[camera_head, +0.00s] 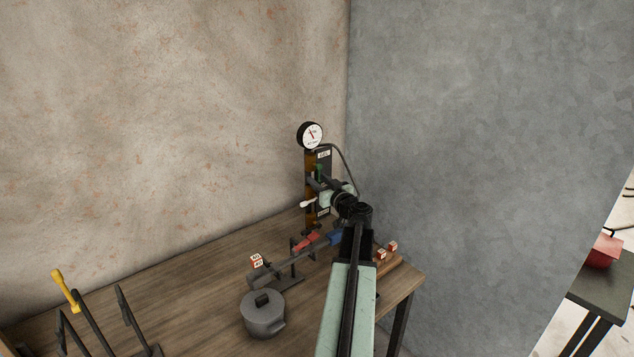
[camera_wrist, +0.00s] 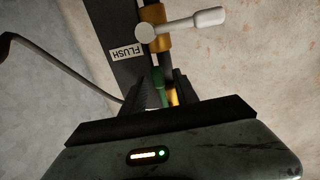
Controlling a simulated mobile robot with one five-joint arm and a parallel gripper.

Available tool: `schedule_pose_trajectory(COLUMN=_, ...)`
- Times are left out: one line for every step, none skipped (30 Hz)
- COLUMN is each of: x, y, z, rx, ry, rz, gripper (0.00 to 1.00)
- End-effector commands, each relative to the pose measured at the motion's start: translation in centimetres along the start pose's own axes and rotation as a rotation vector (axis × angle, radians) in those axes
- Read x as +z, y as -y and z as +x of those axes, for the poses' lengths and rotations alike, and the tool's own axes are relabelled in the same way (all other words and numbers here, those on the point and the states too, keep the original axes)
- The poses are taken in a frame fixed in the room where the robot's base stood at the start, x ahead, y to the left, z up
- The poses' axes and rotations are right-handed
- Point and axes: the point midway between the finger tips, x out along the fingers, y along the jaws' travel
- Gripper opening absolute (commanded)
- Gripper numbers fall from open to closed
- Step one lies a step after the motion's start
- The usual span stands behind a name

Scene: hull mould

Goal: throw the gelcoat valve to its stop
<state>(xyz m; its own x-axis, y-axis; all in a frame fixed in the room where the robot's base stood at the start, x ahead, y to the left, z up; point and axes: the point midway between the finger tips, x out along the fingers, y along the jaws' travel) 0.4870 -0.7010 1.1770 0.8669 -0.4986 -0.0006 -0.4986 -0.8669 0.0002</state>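A green lever (camera_wrist: 158,88) shows between my fingers in the wrist view, in front of a brass-coloured pipe. In the head view a green part (camera_head: 318,172) sits on the upright valve panel (camera_head: 324,190), below a round gauge. A white lever (camera_wrist: 190,24) sits on the same pipe beside an upside-down FLUSH label (camera_wrist: 127,53). It also shows in the head view (camera_head: 307,204). My gripper (camera_wrist: 165,84) is open at the panel, its fingers apart around the green lever. I cannot tell whether they touch it.
The wooden bench (camera_head: 200,290) carries a grey lidded pot (camera_head: 263,315), a pipe with red (camera_head: 307,242) and blue (camera_head: 335,238) handles, and a rack at front left with a yellow-handled tool (camera_head: 66,289). A gauge (camera_head: 311,135) and hose are by the wall corner.

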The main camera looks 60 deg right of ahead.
Motion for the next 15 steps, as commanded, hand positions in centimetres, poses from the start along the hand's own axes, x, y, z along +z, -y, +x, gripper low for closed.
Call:
schedule_pose_trajectory(x=0.0, y=-0.01, z=0.4, rx=-0.001, ry=0.0, rz=0.0, gripper=0.36)
schedule_pose_trajectory(x=0.0, y=0.03, z=0.46, rx=-0.001, ry=0.0, rz=0.0, gripper=0.36)
schedule_pose_trajectory(x=0.0, y=0.06, z=0.46, rx=-0.001, ry=0.0, rz=0.0, gripper=0.36)
schedule_pose_trajectory(x=0.0, y=0.07, z=0.43, rx=-0.001, ry=0.0, rz=0.0, gripper=0.36)
schedule_pose_trajectory(x=0.0, y=0.08, z=0.41, rx=-0.001, ry=0.0, rz=0.0, gripper=0.36)
schedule_pose_trajectory(x=0.0, y=0.1, z=0.39, rx=-0.001, ry=0.0, rz=0.0, gripper=0.36)
schedule_pose_trajectory(x=0.0, y=0.1, z=0.39, rx=-0.001, ry=0.0, rz=0.0, gripper=0.36)
schedule_pose_trajectory(x=0.0, y=0.1, z=0.39, rx=-0.001, ry=0.0, rz=0.0, gripper=0.3)
schedule_pose_trajectory(x=0.0, y=0.11, z=0.39, rx=-0.001, ry=0.0, rz=0.0, gripper=0.19)
schedule_pose_trajectory(x=0.0, y=0.11, z=0.38, rx=-0.001, ry=0.0, rz=0.0, gripper=0.11)
schedule_pose_trajectory(x=0.0, y=0.12, z=0.39, rx=-0.001, ry=0.0, rz=0.0, gripper=0.02)
schedule_pose_trajectory(x=0.0, y=0.12, z=0.39, rx=-0.001, ry=0.0, rz=0.0, gripper=0.0)
schedule_pose_trajectory(x=0.0, y=0.12, z=0.39, rx=-0.001, ry=0.0, rz=0.0, gripper=0.0)
schedule_pose_trajectory(x=0.0, y=0.13, z=0.39, rx=-0.001, ry=0.0, rz=0.0, gripper=0.0)
schedule_pose_trajectory(x=0.0, y=0.13, z=0.39, rx=-0.001, ry=0.0, rz=0.0, gripper=0.0)
